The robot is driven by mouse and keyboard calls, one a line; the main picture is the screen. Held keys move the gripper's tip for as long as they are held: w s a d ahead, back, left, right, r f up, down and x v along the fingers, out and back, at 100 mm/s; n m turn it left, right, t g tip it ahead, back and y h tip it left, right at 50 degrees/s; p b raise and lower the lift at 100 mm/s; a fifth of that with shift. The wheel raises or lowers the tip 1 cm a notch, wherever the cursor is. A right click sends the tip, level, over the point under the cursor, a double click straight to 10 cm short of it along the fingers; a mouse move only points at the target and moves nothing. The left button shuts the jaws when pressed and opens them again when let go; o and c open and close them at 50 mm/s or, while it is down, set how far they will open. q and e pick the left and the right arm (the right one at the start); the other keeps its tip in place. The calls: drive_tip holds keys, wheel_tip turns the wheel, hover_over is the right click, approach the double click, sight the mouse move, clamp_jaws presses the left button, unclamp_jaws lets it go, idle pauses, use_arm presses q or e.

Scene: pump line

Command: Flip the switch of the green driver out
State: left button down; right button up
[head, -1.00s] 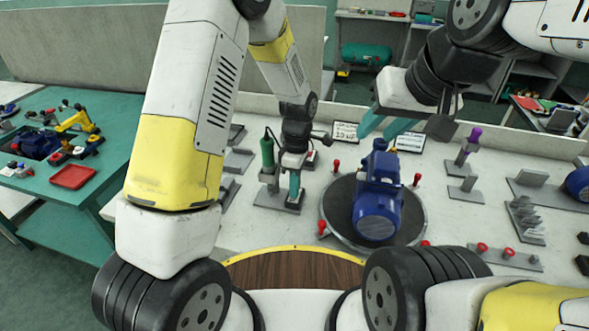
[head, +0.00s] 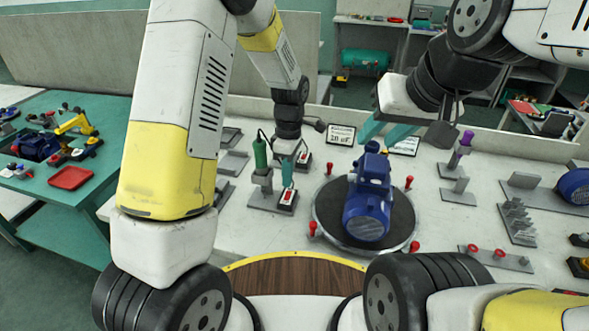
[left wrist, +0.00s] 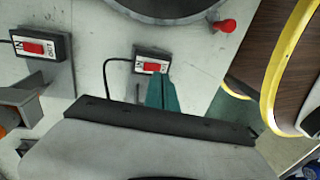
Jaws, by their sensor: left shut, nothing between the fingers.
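The green driver (head: 261,153) stands upright in a grey holder on the bench, with a dark cable at its top. A small switch box with a red rocker (head: 286,197) sits on a plate beside that holder. The box also shows in the left wrist view (left wrist: 151,67), marked IN on its left; the rocker's setting is too small to tell. My left gripper (head: 288,183) is shut and empty, its teal tips close by the rocker; in the left wrist view the tips (left wrist: 161,82) partly cover the box's near edge. My right gripper (head: 377,140) is open and empty above the bench's back.
A second red switch (left wrist: 34,48) marked IN and OUT is farther back. A blue pump (head: 368,205) stands on a round turntable (head: 404,238) with red knobs around it. A purple-handled tool (head: 466,140) and grey holders stand to the right.

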use_arm(q)
wheel_tip(320, 180, up, 10)
drive_tip(key=s, duration=0.1)
drive_tip(key=shift+s+a+f, duration=0.2)
drive_tip(key=shift+s+a, duration=0.05)
drive_tip(key=shift+s, duration=0.15)
